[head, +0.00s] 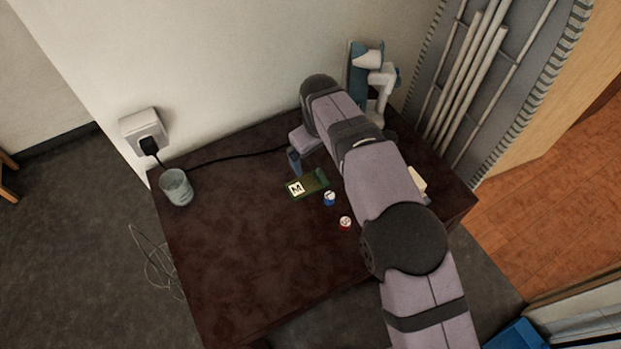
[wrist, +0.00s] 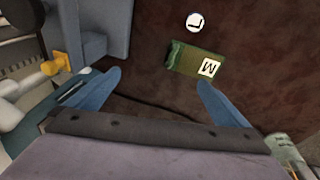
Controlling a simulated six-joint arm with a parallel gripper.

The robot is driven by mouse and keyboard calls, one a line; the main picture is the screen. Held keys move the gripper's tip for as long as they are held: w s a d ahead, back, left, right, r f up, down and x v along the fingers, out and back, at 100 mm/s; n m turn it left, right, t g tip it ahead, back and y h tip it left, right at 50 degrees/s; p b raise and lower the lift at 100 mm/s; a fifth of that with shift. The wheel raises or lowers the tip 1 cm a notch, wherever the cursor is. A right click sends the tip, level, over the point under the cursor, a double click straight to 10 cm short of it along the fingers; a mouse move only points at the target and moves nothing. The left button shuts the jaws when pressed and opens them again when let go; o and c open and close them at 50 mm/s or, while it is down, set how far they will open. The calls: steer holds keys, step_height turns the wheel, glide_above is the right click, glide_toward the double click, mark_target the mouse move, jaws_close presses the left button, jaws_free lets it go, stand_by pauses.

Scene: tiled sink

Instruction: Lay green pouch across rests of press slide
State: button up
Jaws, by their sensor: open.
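The green pouch (head: 312,182) lies flat on the dark table, with a white label marked M at one end. The pouch also shows in the wrist view (wrist: 185,57), just beyond my fingertips and nearer the right one. My gripper (head: 295,164) is open and empty, close to the pouch on its far side; in the wrist view its blue fingers (wrist: 160,82) are spread wide. A white and teal press (head: 372,75) stands at the back of the table, partly behind my arm. Its slide and rests cannot be made out in the head view. Blue-grey and white machine parts (wrist: 97,25) fill the wrist view's left.
A blue-sided piece (head: 329,198) and a red-sided piece (head: 345,224) with white tops stand near the pouch. A glass cup (head: 176,187) is at the left edge, below a wall socket (head: 144,130) with a black cable. A cream block (head: 417,180) lies right of my arm. The table's front left is clear.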

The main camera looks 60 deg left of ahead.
steer(key=r+m+g+h, duration=0.1)
steer(key=g+h, duration=0.1)
glide_above(311, 189)
steer(key=shift+f+p, duration=0.95)
steer(key=shift+f, duration=2.7)
steer(key=shift+c, duration=0.6)
steer(key=c, duration=1)
steer(key=shift+o, duration=0.2)
step_height(311, 189, up, 10)
steer(key=shift+b, duration=0.35)
steer(key=shift+r, duration=0.1)
